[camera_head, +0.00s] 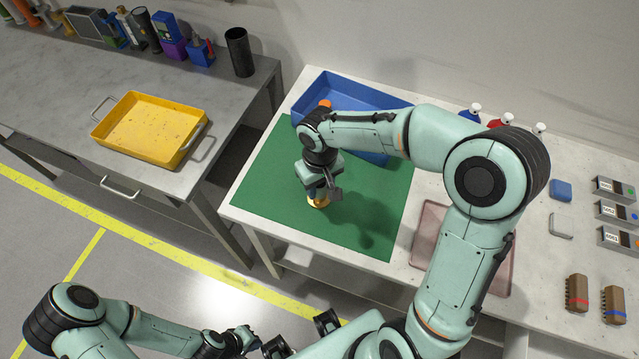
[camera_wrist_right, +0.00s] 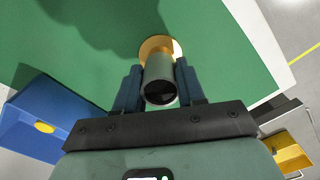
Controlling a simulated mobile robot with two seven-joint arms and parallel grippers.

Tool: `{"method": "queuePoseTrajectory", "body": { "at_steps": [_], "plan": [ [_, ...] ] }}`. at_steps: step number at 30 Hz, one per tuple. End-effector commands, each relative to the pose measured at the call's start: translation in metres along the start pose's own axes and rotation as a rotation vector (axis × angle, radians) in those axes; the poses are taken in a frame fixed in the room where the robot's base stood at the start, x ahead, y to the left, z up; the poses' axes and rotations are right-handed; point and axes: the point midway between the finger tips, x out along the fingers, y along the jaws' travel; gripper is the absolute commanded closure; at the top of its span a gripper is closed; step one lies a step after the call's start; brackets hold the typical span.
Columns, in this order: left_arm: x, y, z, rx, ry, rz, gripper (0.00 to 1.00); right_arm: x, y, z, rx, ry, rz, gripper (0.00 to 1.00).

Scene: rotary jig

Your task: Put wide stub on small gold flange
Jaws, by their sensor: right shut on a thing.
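The wide stub (camera_wrist_right: 158,72) is a grey-green cylinder with a dark round end facing the camera in the right wrist view. My right gripper (camera_head: 322,194) is shut on it, with a blue finger on each side of the stub in the right wrist view (camera_wrist_right: 160,80). The small gold flange (camera_head: 318,203) lies on the green mat below the gripper. In the right wrist view the flange (camera_wrist_right: 152,43) shows behind the stub's far end, which hides part of it. I cannot tell whether stub and flange touch. My left gripper (camera_head: 243,338) is low in the head view, away from the mat; its jaws are unclear.
The green mat (camera_head: 270,185) is otherwise clear. A blue bin (camera_head: 350,92) with an orange piece (camera_head: 325,103) stands behind it. A pinkish tray (camera_head: 428,232) lies to the right, partly behind my arm. A yellow tray (camera_head: 145,130) sits on the left bench.

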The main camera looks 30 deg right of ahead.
Motion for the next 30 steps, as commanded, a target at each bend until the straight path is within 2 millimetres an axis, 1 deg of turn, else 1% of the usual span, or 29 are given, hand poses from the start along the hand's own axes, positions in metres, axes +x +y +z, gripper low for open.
{"method": "queuePoseTrajectory", "body": {
  "at_steps": [5, 6, 7, 8, 16, 20, 23, 30],
  "plan": [
    [0.004, -0.002, 0.001, -0.001, -0.002, -0.001, 1.0, 0.004, 0.0, 0.0, 0.0, 0.0, 0.0, 0.91],
    [0.003, -0.002, 0.001, -0.001, -0.002, -0.001, 1.0, 0.003, 0.0, 0.0, 0.0, 0.0, 0.0, 0.51],
    [0.003, -0.001, 0.001, -0.001, -0.002, -0.001, 1.0, 0.003, 0.0, 0.0, 0.0, 0.0, 0.0, 0.41],
    [0.003, -0.001, 0.001, -0.001, -0.002, -0.001, 1.0, 0.003, 0.0, 0.0, 0.0, 0.0, 0.0, 0.36],
    [0.002, -0.001, 0.001, -0.001, -0.001, -0.001, 1.0, 0.002, 0.0, 0.0, 0.0, 0.0, 0.0, 0.36],
    [-0.002, 0.001, -0.001, 0.0, 0.001, 0.0, 1.0, -0.006, 0.0, -0.001, 0.0, 0.003, 0.0, 0.36],
    [-0.004, 0.002, -0.001, 0.001, 0.002, 0.001, 1.0, -0.022, 0.0, -0.002, 0.001, 0.006, 0.0, 0.36],
    [-0.012, 0.006, -0.004, 0.003, 0.007, 0.003, 1.0, -0.075, 0.0, -0.002, 0.0, 0.007, -0.001, 0.36]
  ]
}}
